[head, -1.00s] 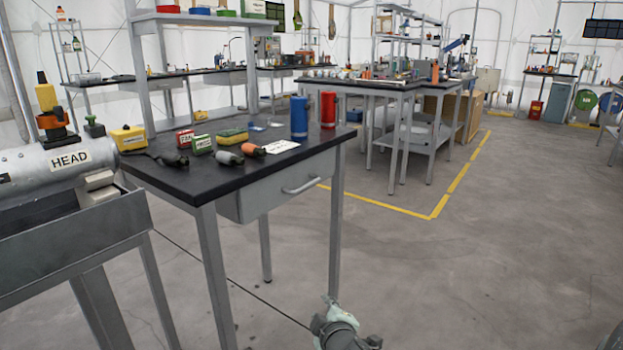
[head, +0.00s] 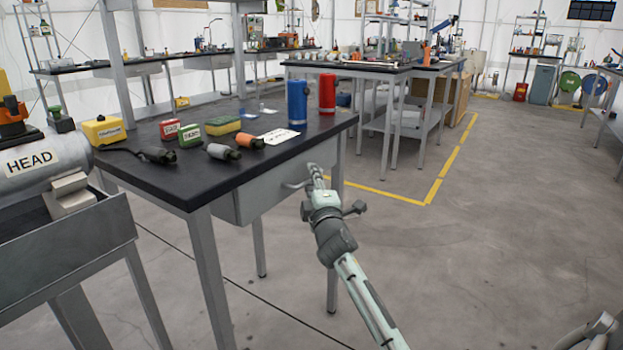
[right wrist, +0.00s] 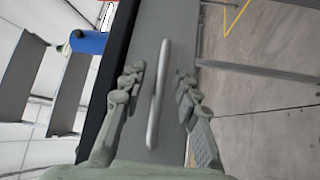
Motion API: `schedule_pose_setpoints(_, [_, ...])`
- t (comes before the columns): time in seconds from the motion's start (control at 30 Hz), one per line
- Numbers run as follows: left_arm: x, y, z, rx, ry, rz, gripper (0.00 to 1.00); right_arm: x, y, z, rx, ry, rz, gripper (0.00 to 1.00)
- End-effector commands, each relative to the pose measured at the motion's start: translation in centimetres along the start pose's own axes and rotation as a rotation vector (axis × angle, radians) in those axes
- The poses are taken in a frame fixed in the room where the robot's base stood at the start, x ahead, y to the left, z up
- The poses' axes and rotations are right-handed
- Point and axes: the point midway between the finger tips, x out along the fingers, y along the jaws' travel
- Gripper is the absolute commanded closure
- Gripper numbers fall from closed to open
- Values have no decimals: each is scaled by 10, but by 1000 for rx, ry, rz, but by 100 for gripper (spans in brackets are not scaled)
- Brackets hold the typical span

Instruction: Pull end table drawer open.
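The end table (head: 205,182) has a black top, grey legs and a grey drawer (head: 262,195) under its front edge. The drawer looks closed. Its bar handle (head: 292,185) is partly hidden by my right gripper (head: 315,172), which is at the drawer front. In the right wrist view the handle (right wrist: 157,100) runs lengthwise between the two fingers of my right gripper (right wrist: 160,75). The fingers are apart, with a gap on each side of the handle. The grey drawer front (right wrist: 149,45) lies behind it. My left gripper is not in view.
On the tabletop stand a blue can (head: 297,103) and a red can (head: 327,94), with small boxes and a paper (head: 279,136).

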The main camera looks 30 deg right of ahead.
Motion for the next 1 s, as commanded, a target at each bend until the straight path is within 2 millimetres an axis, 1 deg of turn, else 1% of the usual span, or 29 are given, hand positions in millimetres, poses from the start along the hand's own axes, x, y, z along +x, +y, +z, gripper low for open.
schedule_pose_setpoints(0.1, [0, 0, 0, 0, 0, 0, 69, 4, 0, 0, 1, 0, 0, 69])
schedule_pose_setpoints(0.3, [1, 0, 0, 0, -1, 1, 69, 4, 0, 0, 1, 0, -1, 69])
schedule_pose_setpoints(0.37, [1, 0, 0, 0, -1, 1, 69, 4, 0, 0, 1, 0, -1, 75])
schedule_pose_setpoints(0.57, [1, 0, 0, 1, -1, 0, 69, 4, 0, 0, 2, 0, -1, 100])
schedule_pose_setpoints(1.0, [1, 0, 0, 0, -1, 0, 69, 4, -1, 0, 2, 0, -2, 100])
